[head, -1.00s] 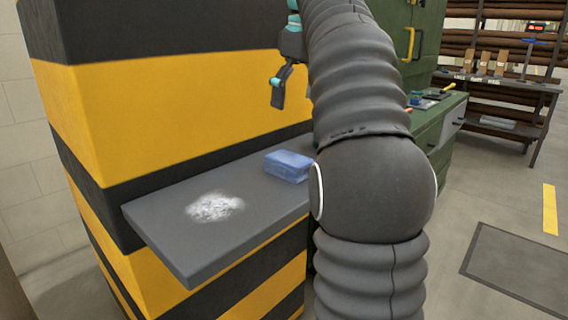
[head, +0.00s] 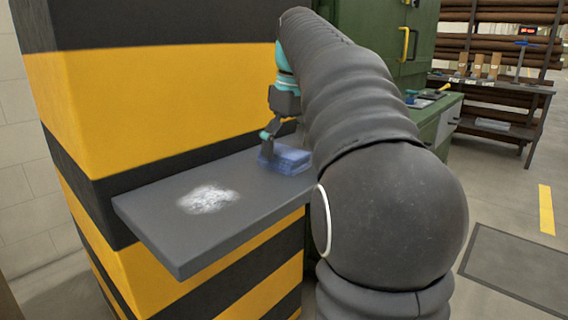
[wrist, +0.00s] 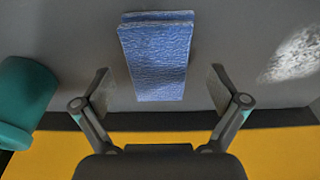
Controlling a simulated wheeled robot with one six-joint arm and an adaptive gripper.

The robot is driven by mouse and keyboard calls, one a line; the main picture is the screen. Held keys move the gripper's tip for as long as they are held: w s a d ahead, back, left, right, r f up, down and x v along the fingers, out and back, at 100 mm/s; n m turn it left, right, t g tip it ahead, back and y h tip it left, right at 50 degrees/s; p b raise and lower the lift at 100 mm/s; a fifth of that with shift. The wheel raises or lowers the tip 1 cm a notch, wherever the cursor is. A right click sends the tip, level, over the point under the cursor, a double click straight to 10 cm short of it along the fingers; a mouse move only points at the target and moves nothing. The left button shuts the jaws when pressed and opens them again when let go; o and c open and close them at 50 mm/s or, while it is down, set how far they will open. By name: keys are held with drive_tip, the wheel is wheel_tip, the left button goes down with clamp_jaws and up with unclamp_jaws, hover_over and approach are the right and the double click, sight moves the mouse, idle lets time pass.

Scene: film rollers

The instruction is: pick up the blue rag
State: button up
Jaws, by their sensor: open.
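The blue rag (head: 286,161) lies folded on the dark grey shelf (head: 160,213) that juts from the yellow and black striped block. My gripper (head: 271,138) is at the rag, pointing down at it; one finger overlaps the rag's left part in the head view. In the wrist view the rag (wrist: 157,58) sits ahead of and between the two spread fingers of my gripper (wrist: 160,88), with a gap on each side. The gripper is open and empty. My arm hides part of the shelf's right end in the head view.
A patch of white powder (head: 207,198) lies on the shelf left of the rag, and also shows in the wrist view (wrist: 296,55). The striped block (head: 150,110) rises behind the shelf. A green cabinet (head: 375,40) and a workbench (head: 500,88) stand farther back.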

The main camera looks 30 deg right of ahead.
drive_tip(key=shift+w+f, duration=0.1)
drive_tip(key=shift+f, duration=0.7)
drive_tip(key=shift+c, duration=0.3)
drive_tip(key=c, duration=1.1)
drive_tip(key=shift+r, duration=0.1)
drive_tip(key=shift+r, duration=0.5)
wheel_tip(320, 180, up, 3)
drive_tip(key=shift+f+p, duration=0.1)
drive_tip(key=shift+p, duration=0.55)
drive_tip(key=s+d+r, duration=0.2)
drive_tip(key=s, duration=0.1)
drive_tip(key=s+d+r, duration=0.2)
drive_tip(key=s, duration=0.1)
drive_tip(key=s+d+r+p, duration=0.1)
drive_tip(key=s+d+r, duration=0.1)
drive_tip(key=s+r, duration=0.1)
drive_tip(key=shift+s+d, duration=0.3)
